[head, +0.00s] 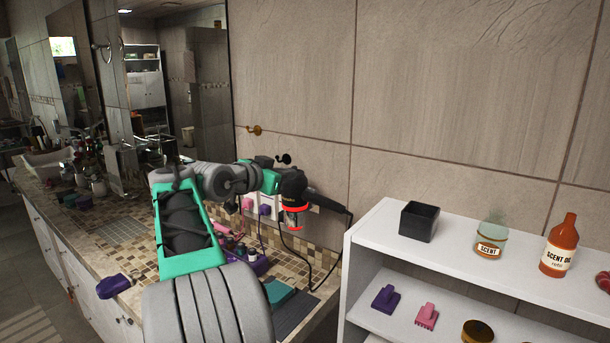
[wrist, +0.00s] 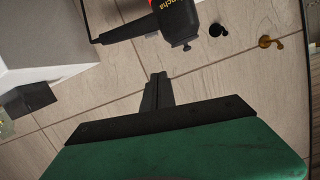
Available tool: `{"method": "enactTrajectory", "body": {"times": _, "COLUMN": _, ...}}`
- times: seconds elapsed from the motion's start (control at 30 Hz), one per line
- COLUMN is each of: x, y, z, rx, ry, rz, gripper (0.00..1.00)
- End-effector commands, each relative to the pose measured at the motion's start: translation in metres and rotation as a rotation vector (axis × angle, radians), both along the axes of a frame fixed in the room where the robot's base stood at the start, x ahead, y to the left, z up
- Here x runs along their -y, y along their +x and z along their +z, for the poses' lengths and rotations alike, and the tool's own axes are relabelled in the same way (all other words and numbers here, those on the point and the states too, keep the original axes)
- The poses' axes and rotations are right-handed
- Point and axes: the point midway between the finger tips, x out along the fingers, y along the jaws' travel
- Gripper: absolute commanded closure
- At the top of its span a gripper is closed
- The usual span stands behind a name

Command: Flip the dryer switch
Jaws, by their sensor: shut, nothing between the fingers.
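The dryer (head: 294,187) is black with a red ring near its lower end. It hangs by the tiled wall above the counter in the head view. In the wrist view, part of the dryer (wrist: 177,14), with orange lettering, shows at the top edge. My gripper (wrist: 158,78) is shut and empty, its fingertips pointing at the bare wall. In that picture they lie below the dryer, with a visible gap. In the head view my teal wrist is beside the dryer; I cannot make out the fingers there. I cannot make out the dryer switch.
A gold hook (head: 254,130) and a black hook (head: 284,159) are on the wall. A dark cord hangs to the counter (head: 130,225), which holds several small items. A white shelf (head: 378,237) stands at right with a black box (head: 419,221) and bottles.

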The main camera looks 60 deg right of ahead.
Motion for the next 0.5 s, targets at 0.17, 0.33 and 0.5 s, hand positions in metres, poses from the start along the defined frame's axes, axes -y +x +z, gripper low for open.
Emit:
{"method": "enactTrajectory", "body": {"times": 0.17, "x": 0.001, "y": 0.0, "z": -0.001, "rx": 0.0, "ry": 0.002, "rz": 0.002, "gripper": 1.0}}
{"method": "enactTrajectory", "body": {"times": 0.33, "x": 0.019, "y": -0.002, "z": -0.004, "rx": -0.002, "ry": 0.002, "rz": 0.0, "gripper": 1.0}}
{"method": "enactTrajectory", "body": {"times": 0.5, "x": 0.054, "y": -0.007, "z": -0.011, "rx": -0.003, "ry": 0.004, "rz": -0.002, "gripper": 1.0}}
